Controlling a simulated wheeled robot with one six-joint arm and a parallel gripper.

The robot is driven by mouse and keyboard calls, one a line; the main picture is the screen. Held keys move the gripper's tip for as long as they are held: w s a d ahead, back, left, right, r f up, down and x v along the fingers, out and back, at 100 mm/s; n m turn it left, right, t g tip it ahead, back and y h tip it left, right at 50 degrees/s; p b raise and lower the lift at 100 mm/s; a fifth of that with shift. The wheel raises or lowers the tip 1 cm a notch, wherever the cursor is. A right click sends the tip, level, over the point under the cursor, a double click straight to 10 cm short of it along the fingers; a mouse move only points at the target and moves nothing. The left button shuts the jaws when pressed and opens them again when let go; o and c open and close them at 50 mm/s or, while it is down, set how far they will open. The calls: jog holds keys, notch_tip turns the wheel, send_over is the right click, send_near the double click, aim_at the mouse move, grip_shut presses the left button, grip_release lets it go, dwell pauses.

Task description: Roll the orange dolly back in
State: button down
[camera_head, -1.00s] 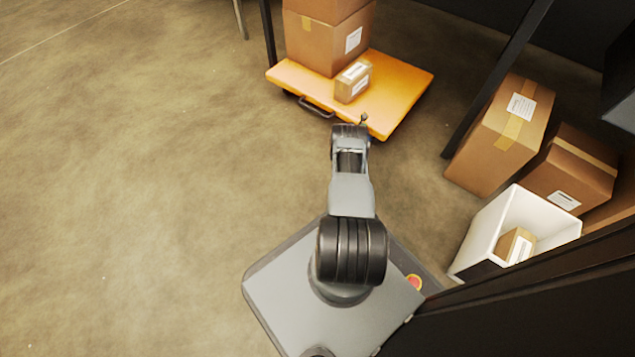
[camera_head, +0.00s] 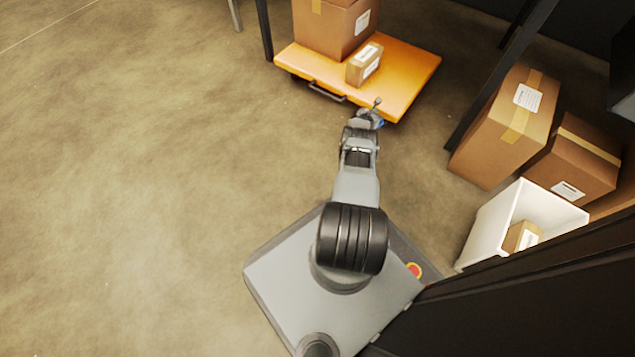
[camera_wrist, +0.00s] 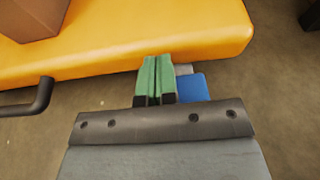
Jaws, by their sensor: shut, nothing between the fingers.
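The orange dolly (camera_head: 402,78) stands on the floor at the top middle of the head view, partly between dark posts. It bears a large cardboard box (camera_head: 330,28) and a small box (camera_head: 364,65). Its dark handle (camera_head: 327,92) is on its near edge; in the wrist view the handle (camera_wrist: 30,104) is at the left. In the wrist view the dolly's near edge (camera_wrist: 120,60) is just ahead of my gripper (camera_wrist: 157,62). The green fingers are shut together with nothing between them, right of the handle. A blue part, seemingly a caster, shows beside the fingers.
Dark posts (camera_head: 505,75) stand on both sides of the dolly. At the right are cardboard boxes (camera_head: 505,125) and a white bin (camera_head: 490,220) with a small box inside. The floor (camera_head: 140,180) to the left is wide and clear.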

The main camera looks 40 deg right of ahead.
jog(key=f+p+v, duration=0.1)
jog(key=p+v, duration=1)
jog(key=v, duration=0.3)
